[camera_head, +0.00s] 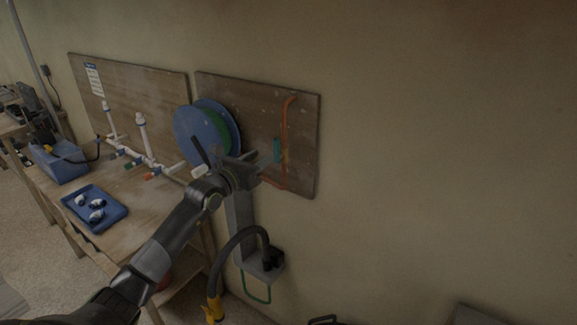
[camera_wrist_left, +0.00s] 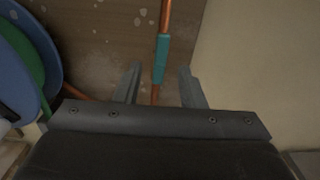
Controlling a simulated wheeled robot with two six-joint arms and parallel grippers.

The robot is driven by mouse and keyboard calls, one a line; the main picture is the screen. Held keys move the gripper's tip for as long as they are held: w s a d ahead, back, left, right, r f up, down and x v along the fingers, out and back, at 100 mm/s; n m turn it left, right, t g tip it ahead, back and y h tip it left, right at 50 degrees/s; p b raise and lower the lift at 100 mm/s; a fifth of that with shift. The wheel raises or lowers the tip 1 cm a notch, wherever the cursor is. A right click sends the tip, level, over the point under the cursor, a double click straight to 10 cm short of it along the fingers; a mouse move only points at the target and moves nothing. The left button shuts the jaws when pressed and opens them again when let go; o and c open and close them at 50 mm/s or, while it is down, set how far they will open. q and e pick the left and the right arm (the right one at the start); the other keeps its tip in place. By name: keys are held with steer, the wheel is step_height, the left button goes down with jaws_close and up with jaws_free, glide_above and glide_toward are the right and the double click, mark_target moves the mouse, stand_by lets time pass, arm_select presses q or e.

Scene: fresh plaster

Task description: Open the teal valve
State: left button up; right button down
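The teal valve (camera_head: 277,150) is a small teal piece on a vertical copper pipe (camera_head: 286,112) mounted on the right wooden board. It also shows in the left wrist view (camera_wrist_left: 161,58), in line with the pipe. My left gripper (camera_head: 262,164) is just left of the valve in the head view. In the left wrist view the left gripper (camera_wrist_left: 159,82) is open, with one finger on each side of the pipe line and the valve between and just beyond the tips. I cannot tell whether a finger touches it. My right gripper is not in view.
A blue reel (camera_head: 196,135) with green hose hangs left of the gripper. A grey bracket with a dark hose (camera_head: 236,240) is below. The workbench at left holds a blue tray (camera_head: 113,213), a blue toolbox (camera_head: 62,165) and white pipes (camera_head: 143,135). Bare wall lies right.

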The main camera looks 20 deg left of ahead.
arm_select(q)
steer(key=s, duration=0.5)
steer(key=shift+s+a, duration=0.4)
steer(key=shift+w, duration=0.1)
